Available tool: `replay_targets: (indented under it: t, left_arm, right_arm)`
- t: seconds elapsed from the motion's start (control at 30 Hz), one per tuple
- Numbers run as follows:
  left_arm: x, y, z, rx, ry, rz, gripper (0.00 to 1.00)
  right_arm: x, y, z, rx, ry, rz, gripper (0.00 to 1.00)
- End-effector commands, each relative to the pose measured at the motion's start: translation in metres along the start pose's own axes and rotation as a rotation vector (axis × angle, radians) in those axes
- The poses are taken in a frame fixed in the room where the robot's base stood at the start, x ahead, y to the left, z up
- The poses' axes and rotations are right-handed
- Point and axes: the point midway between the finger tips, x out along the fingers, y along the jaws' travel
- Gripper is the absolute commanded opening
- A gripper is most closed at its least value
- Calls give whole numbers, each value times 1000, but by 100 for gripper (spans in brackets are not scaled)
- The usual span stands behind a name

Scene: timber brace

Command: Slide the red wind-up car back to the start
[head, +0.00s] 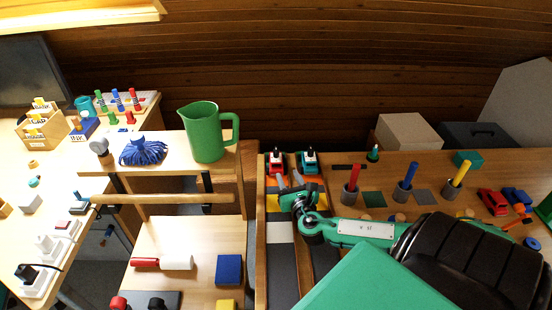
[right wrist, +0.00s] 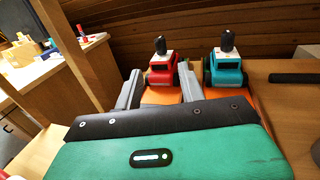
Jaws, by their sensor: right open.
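The red wind-up car (head: 275,161) stands at the far end of the left lane of a two-lane track (head: 282,262), with a dark knob on top. The right wrist view shows the red car (right wrist: 162,74) from behind, in line with the gap between my fingers. My right gripper (head: 290,181) is open, its two grey fingers pointing at the car. The fingertips are close to the car; whether they reach its sides I cannot tell. A teal car (head: 308,159) stands beside it in the right lane, just right of my right finger. My left gripper is out of view.
Several coloured pegs stand in grey cups on the right table, including one in a red-peg cup (head: 350,195). Another red toy car (head: 492,202) lies farther right. A green jug (head: 206,132) stands on a shelf left of the track. A wooden wall closes off the back.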

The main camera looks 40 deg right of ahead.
Motion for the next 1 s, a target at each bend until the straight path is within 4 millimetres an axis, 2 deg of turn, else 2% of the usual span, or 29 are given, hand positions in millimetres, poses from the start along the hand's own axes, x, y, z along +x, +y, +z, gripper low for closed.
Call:
replay_targets:
  t: [0.03, 0.27, 0.8, 1.0]
  left_arm:
    - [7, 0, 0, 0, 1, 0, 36]
    - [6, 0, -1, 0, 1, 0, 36]
    - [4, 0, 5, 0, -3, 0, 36]
    - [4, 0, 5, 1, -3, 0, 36]
  right_arm:
    - [0, 0, -7, 0, 0, 0, 40]
    - [11, 0, -7, 0, -1, -1, 40]
    - [97, 0, -7, 2, -2, -2, 40]
    - [123, -1, -8, 0, -1, -2, 40]
